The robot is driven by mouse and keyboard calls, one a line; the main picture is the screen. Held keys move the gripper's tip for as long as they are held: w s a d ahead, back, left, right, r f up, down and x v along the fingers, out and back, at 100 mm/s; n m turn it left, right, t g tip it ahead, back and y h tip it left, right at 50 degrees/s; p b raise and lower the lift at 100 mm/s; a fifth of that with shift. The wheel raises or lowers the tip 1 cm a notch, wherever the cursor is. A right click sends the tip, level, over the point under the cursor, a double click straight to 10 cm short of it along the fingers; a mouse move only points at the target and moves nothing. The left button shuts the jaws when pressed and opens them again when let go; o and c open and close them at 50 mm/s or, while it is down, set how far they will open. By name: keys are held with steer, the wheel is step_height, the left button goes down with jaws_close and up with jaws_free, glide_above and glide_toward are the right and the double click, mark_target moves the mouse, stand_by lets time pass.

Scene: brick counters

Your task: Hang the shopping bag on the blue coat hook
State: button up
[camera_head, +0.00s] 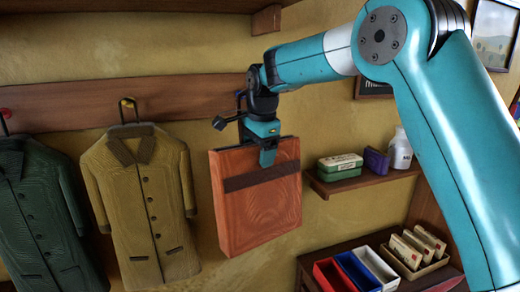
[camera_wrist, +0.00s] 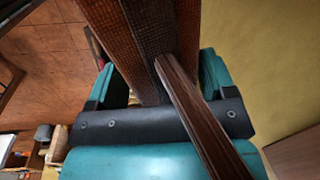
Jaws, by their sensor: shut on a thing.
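The shopping bag (camera_head: 258,218) is a flat orange-brown bag with a dark band, hanging upright below my gripper in the head view. My gripper (camera_head: 267,157) is shut on its top edge, in front of the wall at the right part of the wooden rail (camera_head: 190,97). In the wrist view, brown woven material (camera_wrist: 150,40) lies between the teal fingers of my gripper (camera_wrist: 165,80). I cannot tell whether the bag touches the wall.
A tan coat (camera_head: 145,205) hangs on a yellow hook (camera_head: 128,103), close left of the bag. A green coat (camera_head: 40,220) hangs on a red hook (camera_head: 6,113). Right of the bag, a small shelf (camera_head: 350,186) holds boxes and a jar. Colored bins (camera_head: 350,270) stand below.

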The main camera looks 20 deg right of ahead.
steer(key=w+p, duration=0.3)
steer(key=w, duration=0.1)
steer(key=shift+d+f, duration=0.1)
steer(key=shift+f+p, duration=0.15)
steer(key=shift+p, duration=0.2)
stand_by(0.7)
